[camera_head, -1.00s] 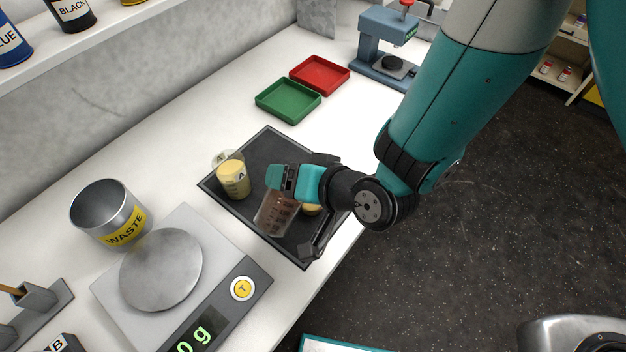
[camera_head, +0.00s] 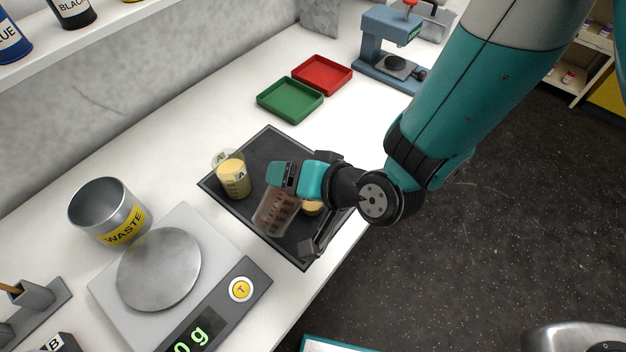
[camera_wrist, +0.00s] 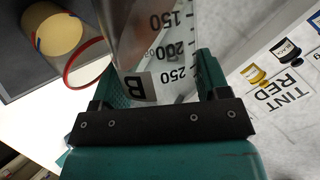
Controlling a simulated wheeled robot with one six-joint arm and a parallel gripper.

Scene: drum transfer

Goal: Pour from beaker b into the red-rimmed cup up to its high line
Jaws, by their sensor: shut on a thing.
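My gripper (camera_head: 284,178) is shut on beaker b (camera_head: 276,211), a clear beaker held tilted over the dark tray (camera_head: 262,148). The wrist view shows its "B" label and graduation marks (camera_wrist: 165,50) between the teal fingers; I see no clear fill level. The red-rimmed cup (camera_wrist: 85,62) lies to the left of the beaker in the wrist view, with a pale yellow fill inside. In the head view only some of that yellow (camera_head: 312,208) shows, mostly hidden behind my gripper and the beaker. I cannot read the cup's lines.
Beaker A (camera_head: 234,178), holding yellow, stands on the tray to the left. A waste can (camera_head: 108,212) and a scale (camera_head: 160,268) stand further left. Green (camera_head: 290,99) and red (camera_head: 322,74) trays lie behind, with a blue press (camera_head: 385,50) beyond.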

